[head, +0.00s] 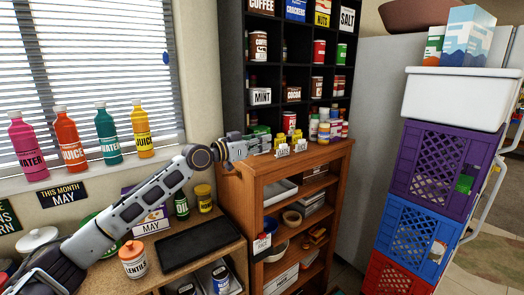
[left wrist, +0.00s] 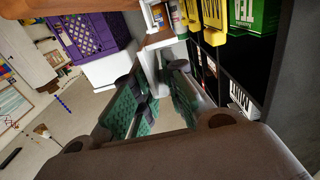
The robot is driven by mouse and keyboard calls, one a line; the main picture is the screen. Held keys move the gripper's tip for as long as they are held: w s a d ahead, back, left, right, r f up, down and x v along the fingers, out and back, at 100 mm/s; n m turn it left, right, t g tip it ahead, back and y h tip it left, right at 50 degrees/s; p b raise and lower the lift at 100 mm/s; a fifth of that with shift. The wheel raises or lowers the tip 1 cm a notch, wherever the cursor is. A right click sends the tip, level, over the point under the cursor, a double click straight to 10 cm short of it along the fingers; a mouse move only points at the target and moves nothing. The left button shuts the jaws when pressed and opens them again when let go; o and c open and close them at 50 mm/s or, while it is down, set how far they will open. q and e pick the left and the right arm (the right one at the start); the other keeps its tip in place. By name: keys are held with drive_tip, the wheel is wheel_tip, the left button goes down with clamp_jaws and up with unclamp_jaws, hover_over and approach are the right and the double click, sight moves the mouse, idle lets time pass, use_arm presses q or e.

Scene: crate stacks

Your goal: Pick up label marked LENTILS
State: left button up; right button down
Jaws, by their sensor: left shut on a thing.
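My left gripper (head: 264,142) is at the left end of the wooden cabinet's top, shut on a small white label card. In the left wrist view a white piece (left wrist: 149,68) shows between the dark fingertips (left wrist: 152,76); its wording cannot be read. Two small white label cards (head: 282,151) (head: 300,146) stand on the cabinet top just right of the gripper, their print too small to read. A white jar with an orange lid (head: 134,262) is marked LENTILS and stands on the lower counter at left. My right gripper is not in view.
The wooden cabinet (head: 290,164) holds yellow-topped containers, jars and cans close behind the cards. A black cubby shelf (head: 233,60) rises behind it. Stacked purple (head: 398,150), blue and red crates stand at right under a white bin (head: 455,98). A dark tray (head: 195,247) lies on the counter.

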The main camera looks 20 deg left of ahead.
use_arm(q)
wheel_tip(320, 180, up, 7)
drive_tip(key=shift+f, duration=0.15)
